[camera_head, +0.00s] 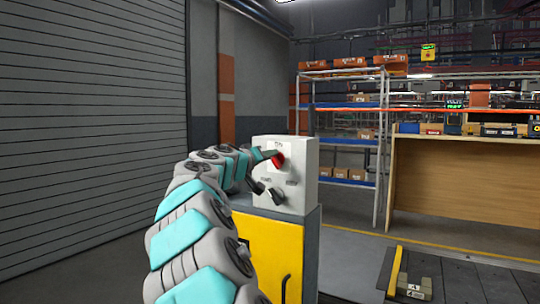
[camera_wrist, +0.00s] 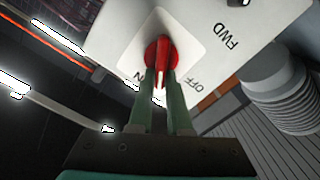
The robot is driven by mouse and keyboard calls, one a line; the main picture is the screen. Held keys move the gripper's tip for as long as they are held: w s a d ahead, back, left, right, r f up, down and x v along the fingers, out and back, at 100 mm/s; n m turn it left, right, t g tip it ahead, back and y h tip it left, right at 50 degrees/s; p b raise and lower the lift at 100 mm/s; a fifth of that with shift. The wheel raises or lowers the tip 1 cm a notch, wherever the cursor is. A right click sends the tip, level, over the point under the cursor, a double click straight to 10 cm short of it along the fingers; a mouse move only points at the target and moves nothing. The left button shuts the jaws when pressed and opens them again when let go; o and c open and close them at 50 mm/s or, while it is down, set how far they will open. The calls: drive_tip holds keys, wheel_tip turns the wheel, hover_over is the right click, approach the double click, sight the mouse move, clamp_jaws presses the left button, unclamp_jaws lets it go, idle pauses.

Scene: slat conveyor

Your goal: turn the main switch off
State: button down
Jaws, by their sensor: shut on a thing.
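The main switch is a red rotary knob (camera_head: 279,160) on the front of a light grey control box (camera_head: 306,160). In the wrist view the red knob (camera_wrist: 162,48) sits on a white plate (camera_wrist: 186,40) printed ON and OFF. A white mark on the knob points down the picture, between ON on the left and OFF on the right. My gripper (camera_head: 270,155) reaches the knob from the left. In the wrist view the gripper's green fingers (camera_wrist: 162,78) are shut on the knob, one at each side. The fingers and knob partly cover the ON label.
A black selector (camera_head: 276,196) is lower on the box, close under my arm. The box stands on a yellow-fronted cabinet (camera_head: 262,250). A shutter door (camera_head: 90,120) is at left, shelving and a wooden bench (camera_head: 470,185) at right.

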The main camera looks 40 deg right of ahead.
drive_tip(key=shift+w+a+f+n+p, duration=0.1)
drive_tip(key=shift+f+n+p, duration=0.15)
drive_tip(key=shift+n+p, duration=1.15)
drive_tip(key=shift+w+d+f+n+p, duration=0.15)
drive_tip(key=shift+f+n+p, duration=0.25)
drive_tip(key=shift+n, duration=1.95)
drive_tip(key=shift+w+a+f+n+p, duration=0.15)
drive_tip(key=shift+n+p, duration=0.9)
drive_tip(key=shift+n, duration=0.8)
drive_tip(key=c, duration=0.9)
unclamp_jaws()
drive_tip(key=shift+o, duration=0.2)
